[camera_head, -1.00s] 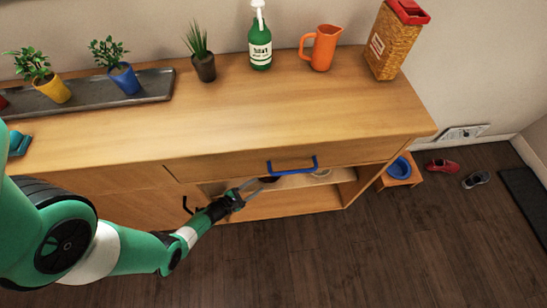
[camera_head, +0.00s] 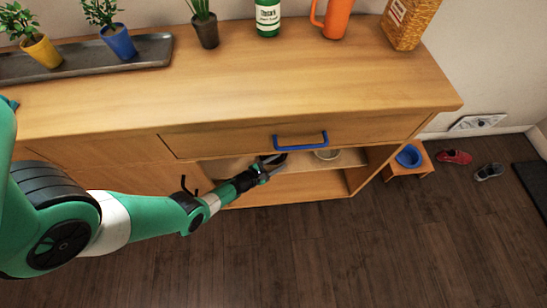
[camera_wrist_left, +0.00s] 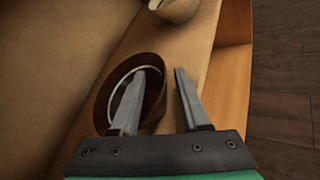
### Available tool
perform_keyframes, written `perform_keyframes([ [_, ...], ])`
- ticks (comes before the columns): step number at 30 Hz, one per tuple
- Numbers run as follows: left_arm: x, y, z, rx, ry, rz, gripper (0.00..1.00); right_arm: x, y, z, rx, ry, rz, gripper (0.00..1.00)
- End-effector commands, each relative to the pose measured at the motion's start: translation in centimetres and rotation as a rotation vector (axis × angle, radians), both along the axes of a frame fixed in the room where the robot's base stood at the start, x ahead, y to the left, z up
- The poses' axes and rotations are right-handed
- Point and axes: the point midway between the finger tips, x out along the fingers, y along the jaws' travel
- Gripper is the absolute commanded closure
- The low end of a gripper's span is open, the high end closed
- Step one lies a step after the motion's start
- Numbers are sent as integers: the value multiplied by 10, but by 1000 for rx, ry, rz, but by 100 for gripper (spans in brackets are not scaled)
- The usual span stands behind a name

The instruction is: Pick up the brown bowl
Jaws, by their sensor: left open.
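The brown bowl (camera_wrist_left: 156,104) stands on the cabinet shelf under the drawer; it shows whole in the left wrist view apart from the part behind a finger. My left gripper (camera_wrist_left: 160,72) is open. Its left finger overlaps the bowl's opening and its right finger is outside the rim, so the bowl's right wall lies between them in the picture. I cannot tell whether either finger touches it. In the head view my left gripper (camera_head: 275,166) reaches under the drawer and largely covers the dark bowl. My right gripper is not in view.
A pale bowl (camera_head: 326,154) stands farther right on the same shelf (camera_head: 348,158). The drawer (camera_head: 230,138) with its blue handle (camera_head: 300,140) is just above. A stool with a blue bowl (camera_head: 409,156) stands right.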

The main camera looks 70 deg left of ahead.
Motion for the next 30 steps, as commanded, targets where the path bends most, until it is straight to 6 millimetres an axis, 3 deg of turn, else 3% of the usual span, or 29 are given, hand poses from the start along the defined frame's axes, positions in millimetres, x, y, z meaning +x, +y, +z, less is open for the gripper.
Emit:
perform_keyframes([
  [6, 1, 0, 0, 0, 1, 0, 54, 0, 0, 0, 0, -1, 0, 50],
  [14, 1, 0, 0, -1, 1, 0, 100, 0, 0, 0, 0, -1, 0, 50],
  [30, 0, -1, 4, -1, 3, 0, 100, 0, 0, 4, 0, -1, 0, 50],
])
